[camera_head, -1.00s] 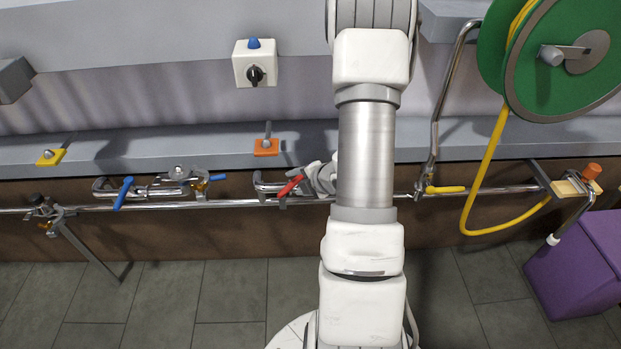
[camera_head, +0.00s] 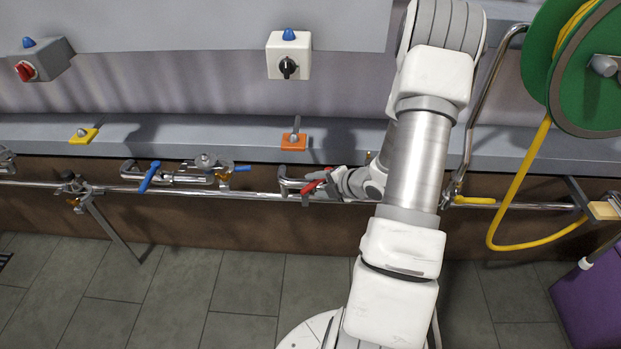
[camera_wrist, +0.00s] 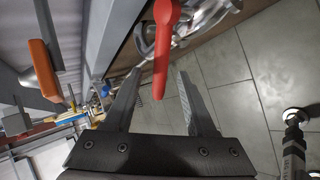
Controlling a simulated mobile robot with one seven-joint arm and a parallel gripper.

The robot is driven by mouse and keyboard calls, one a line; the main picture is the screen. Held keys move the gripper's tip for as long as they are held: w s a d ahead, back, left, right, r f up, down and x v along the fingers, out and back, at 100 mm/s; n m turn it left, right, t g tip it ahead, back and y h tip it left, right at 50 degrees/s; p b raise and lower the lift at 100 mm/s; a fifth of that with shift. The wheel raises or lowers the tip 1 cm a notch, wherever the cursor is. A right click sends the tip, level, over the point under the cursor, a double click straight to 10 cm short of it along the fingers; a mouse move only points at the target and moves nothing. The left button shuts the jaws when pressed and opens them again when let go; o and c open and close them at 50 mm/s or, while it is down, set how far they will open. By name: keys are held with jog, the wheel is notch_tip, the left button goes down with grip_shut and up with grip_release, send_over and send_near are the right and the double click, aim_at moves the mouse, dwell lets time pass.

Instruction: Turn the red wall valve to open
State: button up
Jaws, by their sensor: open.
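The red valve lever (camera_head: 315,185) sits on the chrome pipework along the wall, below the grey ledge. In the wrist view the red lever (camera_wrist: 162,45) points down the picture, its lower end between the two dark fingers of my gripper (camera_wrist: 159,78). The fingers are open, with a gap on both sides of the lever. I see no clear contact. In the head view my gripper (camera_head: 338,184) is at the right side of the lever, and my arm hides part of the pipe there.
A blue lever (camera_head: 149,177) is on the pipe to the left. An orange plate (camera_head: 293,142) lies on the ledge above. A yellow hose (camera_head: 522,185) hangs from the green reel (camera_head: 540,60) at right, above a purple bin (camera_head: 590,290).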

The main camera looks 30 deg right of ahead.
jog(key=shift+b+x, duration=0.85)
jog(key=shift+x, duration=0.5)
grip_shut()
